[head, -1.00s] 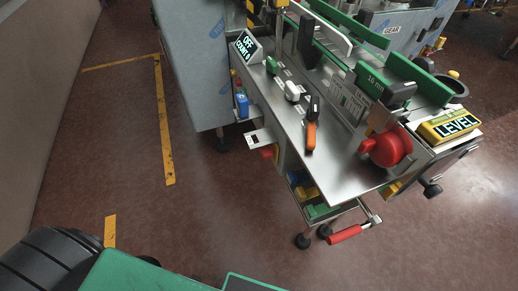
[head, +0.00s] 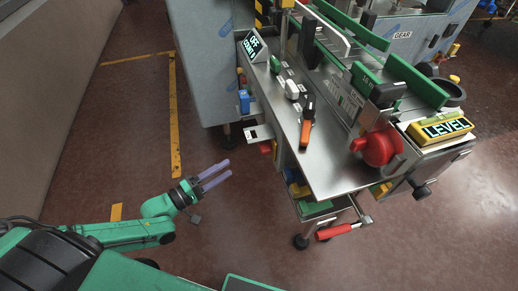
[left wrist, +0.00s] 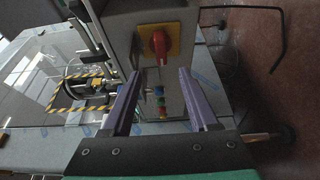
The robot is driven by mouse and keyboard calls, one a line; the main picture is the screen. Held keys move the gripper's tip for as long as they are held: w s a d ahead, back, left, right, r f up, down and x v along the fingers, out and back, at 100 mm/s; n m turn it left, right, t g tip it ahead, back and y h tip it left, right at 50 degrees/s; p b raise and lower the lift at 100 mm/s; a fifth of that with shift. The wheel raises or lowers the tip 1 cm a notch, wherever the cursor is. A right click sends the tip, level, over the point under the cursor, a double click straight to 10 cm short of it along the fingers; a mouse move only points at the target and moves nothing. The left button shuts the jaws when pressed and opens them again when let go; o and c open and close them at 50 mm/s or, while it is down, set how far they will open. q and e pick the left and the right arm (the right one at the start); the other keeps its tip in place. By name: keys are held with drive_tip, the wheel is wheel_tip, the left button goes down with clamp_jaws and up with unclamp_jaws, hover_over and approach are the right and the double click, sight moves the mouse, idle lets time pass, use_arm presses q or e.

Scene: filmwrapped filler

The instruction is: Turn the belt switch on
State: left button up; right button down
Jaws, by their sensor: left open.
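The steel machine panel (head: 318,165) carries a green switch (head: 275,64), a white knob (head: 291,89) and a black-and-orange lever (head: 306,128). Their small labels are unreadable, so I cannot tell which is the belt switch. A display (head: 252,46) at the panel's far end reads OFF and COUNT 0. My left gripper (head: 229,171) is open and empty, over the floor to the left of the panel and apart from it. In the left wrist view its purple fingers (left wrist: 160,75) are spread, with a red rotary switch (left wrist: 158,45) on a yellow plate beyond them. My right gripper is not in view.
A red wheel (head: 378,149) and a yellow LEVEL box (head: 440,130) stand at the panel's right. A red-handled crank (head: 340,231) sticks out low in front. A small shelf (head: 258,134) juts from the panel's left side. The floor left of the machine is clear.

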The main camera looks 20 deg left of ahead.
sight(259, 147)
use_arm(q)
drive_tip(key=x, duration=1.4)
drive_tip(key=shift+w+f, duration=0.1)
drive_tip(key=shift+w, duration=0.2)
clamp_jaws()
